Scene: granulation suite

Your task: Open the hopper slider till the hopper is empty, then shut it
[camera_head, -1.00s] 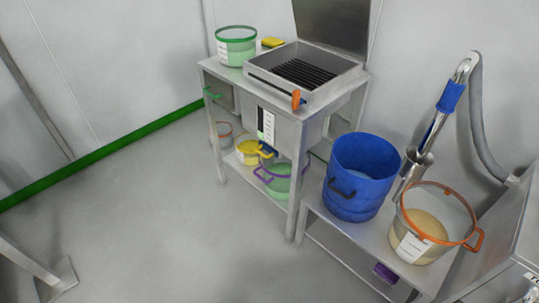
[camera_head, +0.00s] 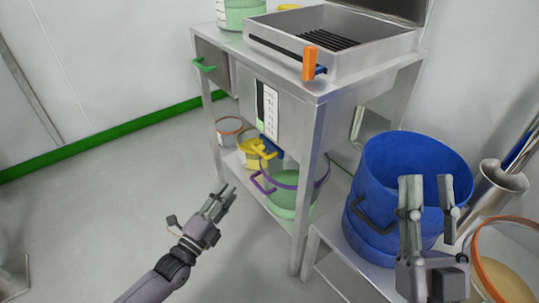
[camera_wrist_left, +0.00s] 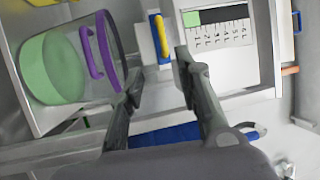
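The steel hopper (camera_head: 285,105) is set in the bench, with a level gauge (camera_head: 266,112) on its front. The gauge (camera_wrist_left: 217,27) shows green at its low end only. Beneath the hopper, a blue-and-yellow handle, apparently the slider's (camera_wrist_left: 160,38), shows ahead of my left fingers in the wrist view. My right gripper (camera_head: 430,190) is open and empty before the blue tub.
A large blue tub (camera_head: 375,222) and an orange-rimmed container (camera_head: 505,262) stand on the right-hand table. A yellow bucket (camera_head: 249,153) sits on the bench's lower shelf. An orange handle (camera_head: 310,63) projects at the bench top. The floor at left is clear.

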